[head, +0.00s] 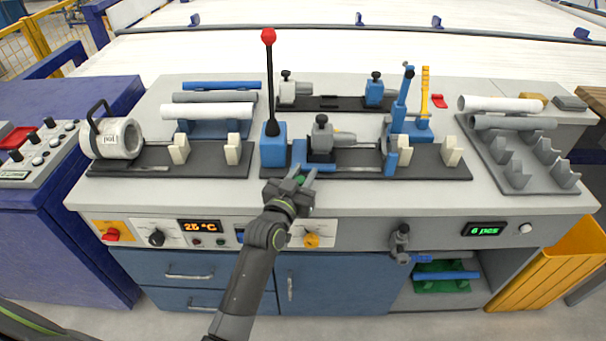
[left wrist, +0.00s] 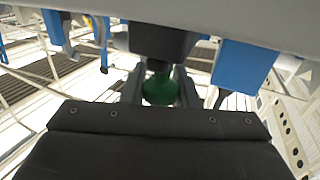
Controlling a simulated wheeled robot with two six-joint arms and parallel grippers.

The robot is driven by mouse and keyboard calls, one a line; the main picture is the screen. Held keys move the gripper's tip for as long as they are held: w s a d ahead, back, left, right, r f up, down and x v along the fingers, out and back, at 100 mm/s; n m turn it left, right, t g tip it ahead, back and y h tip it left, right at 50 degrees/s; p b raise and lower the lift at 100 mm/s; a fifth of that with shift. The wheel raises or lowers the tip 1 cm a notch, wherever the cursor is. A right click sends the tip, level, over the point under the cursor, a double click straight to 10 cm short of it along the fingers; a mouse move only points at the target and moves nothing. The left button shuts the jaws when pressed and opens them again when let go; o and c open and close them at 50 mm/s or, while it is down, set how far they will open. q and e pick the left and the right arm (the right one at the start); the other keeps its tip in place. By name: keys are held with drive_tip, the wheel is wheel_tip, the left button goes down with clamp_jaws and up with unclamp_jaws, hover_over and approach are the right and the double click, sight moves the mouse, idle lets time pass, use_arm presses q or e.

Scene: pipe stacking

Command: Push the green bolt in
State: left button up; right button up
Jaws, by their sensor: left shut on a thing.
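The green bolt (left wrist: 160,88) sits between the two fingers of my left gripper in the left wrist view, below a dark block. A little of its green (head: 300,181) shows in the head view at the front edge of the bench. My left gripper (head: 302,176) is shut on the bolt, just in front of the blue-and-black fixture (head: 322,143) at the middle of the bench. The fingers (left wrist: 160,85) stand on both sides of the bolt. The bolt's far end is hidden under the block. My right gripper does not show.
A lever with a red knob (head: 268,38) rises from a blue box just left of the fixture. Pale holders (head: 233,148) stand on the rail at left. A grey rack with pipes (head: 515,145) is at right. The front panel has knobs and displays (head: 200,227) below the bench top.

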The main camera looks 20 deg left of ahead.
use_arm(q)
clamp_jaws()
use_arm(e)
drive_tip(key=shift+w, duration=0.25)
use_arm(q)
drive_tip(key=shift+w+a, duration=0.2)
drive_tip(key=shift+w, duration=0.5)
drive_tip(key=shift+w+a, duration=0.15)
drive_tip(key=shift+w, duration=0.5)
drive_tip(key=shift+r, duration=0.15)
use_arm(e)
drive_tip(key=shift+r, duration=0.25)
use_arm(q)
drive_tip(key=o, duration=0.5)
unclamp_jaws()
drive_tip(key=o, duration=0.4)
drive_tip(key=shift+w+f, duration=0.15)
drive_tip(key=shift+f, duration=0.05)
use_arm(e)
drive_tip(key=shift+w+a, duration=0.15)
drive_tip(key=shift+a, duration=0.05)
